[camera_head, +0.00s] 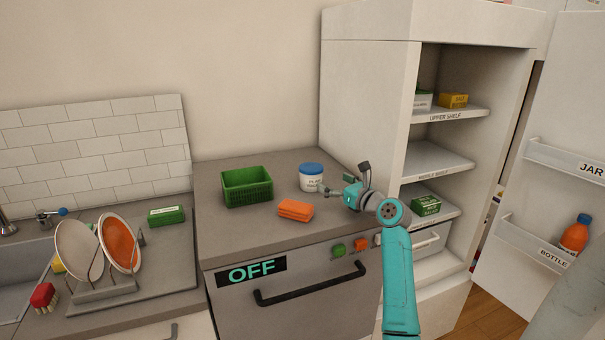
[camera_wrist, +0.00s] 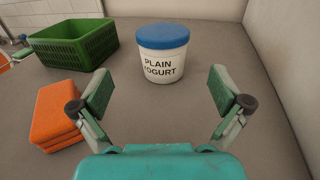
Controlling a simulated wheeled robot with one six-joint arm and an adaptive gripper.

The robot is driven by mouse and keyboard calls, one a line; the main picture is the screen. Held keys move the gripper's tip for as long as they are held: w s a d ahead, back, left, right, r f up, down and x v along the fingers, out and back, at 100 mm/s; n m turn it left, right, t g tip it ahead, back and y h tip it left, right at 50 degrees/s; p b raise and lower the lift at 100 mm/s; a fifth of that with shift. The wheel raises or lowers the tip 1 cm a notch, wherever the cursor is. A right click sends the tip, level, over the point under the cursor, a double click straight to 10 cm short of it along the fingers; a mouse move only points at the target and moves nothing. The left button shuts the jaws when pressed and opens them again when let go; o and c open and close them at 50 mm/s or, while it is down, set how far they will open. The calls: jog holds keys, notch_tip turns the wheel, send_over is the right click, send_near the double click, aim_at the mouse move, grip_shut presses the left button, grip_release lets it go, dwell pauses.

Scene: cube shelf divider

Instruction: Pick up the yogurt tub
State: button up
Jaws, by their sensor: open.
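The yogurt tub (camera_head: 311,178) is white with a blue lid and stands upright on the grey counter, towards the back. In the wrist view the tub (camera_wrist: 162,55) shows its label "PLAIN YOGURT" and sits ahead of my gripper (camera_wrist: 163,92), roughly centred between the fingers. My gripper (camera_head: 334,183) is open and empty, with its two green-padded fingers spread apart. The tub is beyond the fingertips, with a strip of bare counter between.
The open fridge (camera_head: 368,90) rises right of the counter. A dish rack (camera_head: 105,287) stands further left.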

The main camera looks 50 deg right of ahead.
aim_at(318, 174)
jog(key=x, duration=0.5)
jog(key=shift+w+d, duration=0.15)
jog(key=shift+w, duration=0.25)
jog(key=shift+r+x, duration=0.15)
jog(key=shift+x, duration=1.15)
jog(key=shift+r+x, duration=0.1)
jog(key=shift+x, duration=1.2)
jog(key=shift+d, duration=0.2)
jog(key=shift+s, duration=0.1)
jog(key=c, duration=1.2)
